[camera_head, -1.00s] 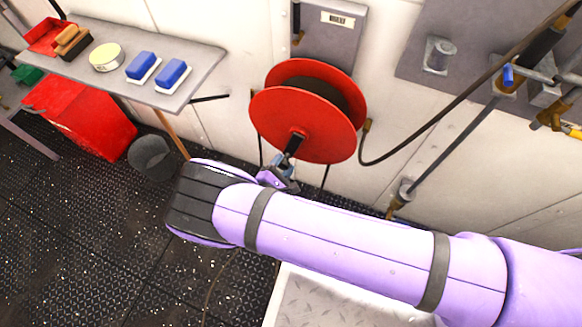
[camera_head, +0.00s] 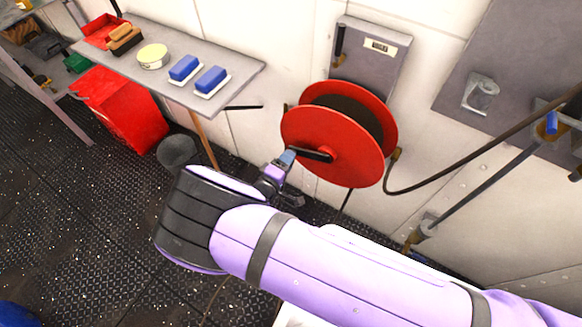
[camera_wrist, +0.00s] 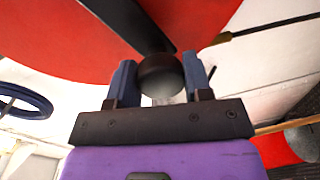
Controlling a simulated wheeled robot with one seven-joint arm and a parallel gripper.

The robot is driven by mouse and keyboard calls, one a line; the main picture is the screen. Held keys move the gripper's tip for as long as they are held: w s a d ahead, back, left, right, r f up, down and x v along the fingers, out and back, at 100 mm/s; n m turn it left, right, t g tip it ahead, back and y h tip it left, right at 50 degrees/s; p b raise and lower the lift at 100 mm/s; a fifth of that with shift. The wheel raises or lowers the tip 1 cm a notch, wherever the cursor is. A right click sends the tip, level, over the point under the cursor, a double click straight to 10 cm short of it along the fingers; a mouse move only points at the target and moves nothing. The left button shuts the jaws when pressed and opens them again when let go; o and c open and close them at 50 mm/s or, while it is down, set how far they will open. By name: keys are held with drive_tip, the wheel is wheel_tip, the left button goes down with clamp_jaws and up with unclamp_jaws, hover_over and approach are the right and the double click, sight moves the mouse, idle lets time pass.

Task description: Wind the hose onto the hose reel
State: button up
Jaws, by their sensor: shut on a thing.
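The red hose reel (camera_head: 335,150) is mounted on the white wall, with dark hose (camera_head: 352,112) on its drum between two red discs. Its black crank arm (camera_head: 315,155) points left from the hub. My gripper (camera_head: 287,160) is at the crank's outer end. In the wrist view, my gripper (camera_wrist: 160,82) has its two blue-grey fingers on either side of the round black crank knob (camera_wrist: 160,74), shut on it. The crank arm runs up and left from the knob, in front of the red disc. The hose's free end cannot be made out.
A grey shelf (camera_head: 235,73) with blue blocks, a round tin and brushes is on the left. Below are a red bin (camera_head: 125,110) and a dark bucket (camera_head: 177,152). A grey wall box (camera_head: 370,60) is above the reel. A dark pipe or hose (camera_head: 450,160) curves right.

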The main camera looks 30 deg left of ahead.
drive_tip(key=r+m, duration=0.3)
drive_tip(key=shift+a+r+y, duration=0.2)
drive_tip(key=shift+a+y, duration=0.1)
drive_tip(key=shift+a, duration=0.05)
drive_tip(key=shift+r+m, duration=0.55)
drive_tip(key=shift+m, duration=0.25)
drive_tip(key=o, duration=1.3)
drive_tip(key=shift+d, duration=0.1)
